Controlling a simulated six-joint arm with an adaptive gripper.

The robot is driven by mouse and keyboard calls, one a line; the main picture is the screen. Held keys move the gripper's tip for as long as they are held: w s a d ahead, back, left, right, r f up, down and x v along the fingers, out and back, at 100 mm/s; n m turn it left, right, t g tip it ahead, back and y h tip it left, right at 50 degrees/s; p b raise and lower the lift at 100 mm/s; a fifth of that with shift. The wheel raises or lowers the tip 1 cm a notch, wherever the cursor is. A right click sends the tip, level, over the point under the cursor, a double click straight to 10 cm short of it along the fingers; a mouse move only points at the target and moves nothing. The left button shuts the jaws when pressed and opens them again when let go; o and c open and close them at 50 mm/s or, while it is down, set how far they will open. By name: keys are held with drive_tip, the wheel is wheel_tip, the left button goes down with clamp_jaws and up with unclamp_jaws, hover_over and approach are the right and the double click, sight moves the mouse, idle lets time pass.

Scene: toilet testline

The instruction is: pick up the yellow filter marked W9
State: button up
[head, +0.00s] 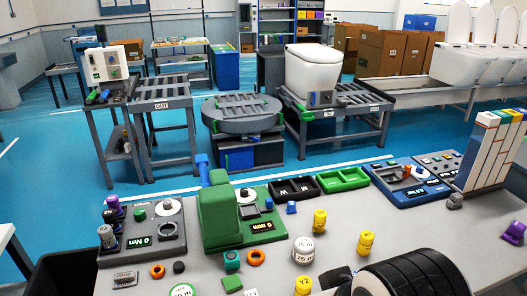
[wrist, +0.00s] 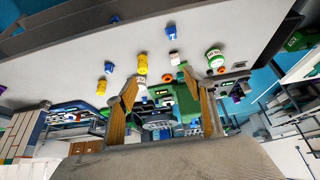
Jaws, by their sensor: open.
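Several yellow filters stand on the grey bench. In the head view one (head: 320,220) is right of the white 75 cylinder, one (head: 366,243) is further right, and one (head: 303,286) is at the front edge of the picture. The markings on them are too small to read, so I cannot tell which is W9. In the head view my arm hides part of the bench.
A white cylinder marked 75 (head: 303,249), a green press (head: 222,212), orange rings (head: 256,257) and black and green trays (head: 343,180) stand on the bench. Tall white panels (head: 485,150) stand at the right. A purple part (head: 514,233) is near the right edge.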

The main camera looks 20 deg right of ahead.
drive_tip(key=shift+w, duration=0.15)
drive_tip(key=m+t+h, duration=0.3)
drive_tip(key=t+h, duration=0.1)
drive_tip(key=t, duration=0.1)
hover_over(368, 238)
drive_tip(key=s+a, duration=0.4)
drive_tip(key=a, duration=0.6)
wheel_tip(368, 238, down, 13)
drive_tip(key=shift+s+d+f+m+t+h, duration=0.25)
drive_tip(key=shift+d+f+t, duration=0.1)
drive_tip(key=shift+d+f, duration=1)
drive_tip(key=shift+s+d+f+m+t+h, duration=0.2)
drive_tip(key=shift+s+d+f+m+t, duration=0.15)
drive_tip(key=shift+d+f, duration=1)
drive_tip(key=shift+s+d+f+m+t+h, duration=0.25)
drive_tip(key=shift+d+f+t, duration=0.15)
drive_tip(key=shift+d+f, duration=0.95)
drive_tip(key=shift+w+a+f, duration=0.1)
drive_tip(key=shift+w, duration=0.05)
drive_tip(key=shift+x, duration=1.2)
drive_tip(key=shift+w, duration=0.1)
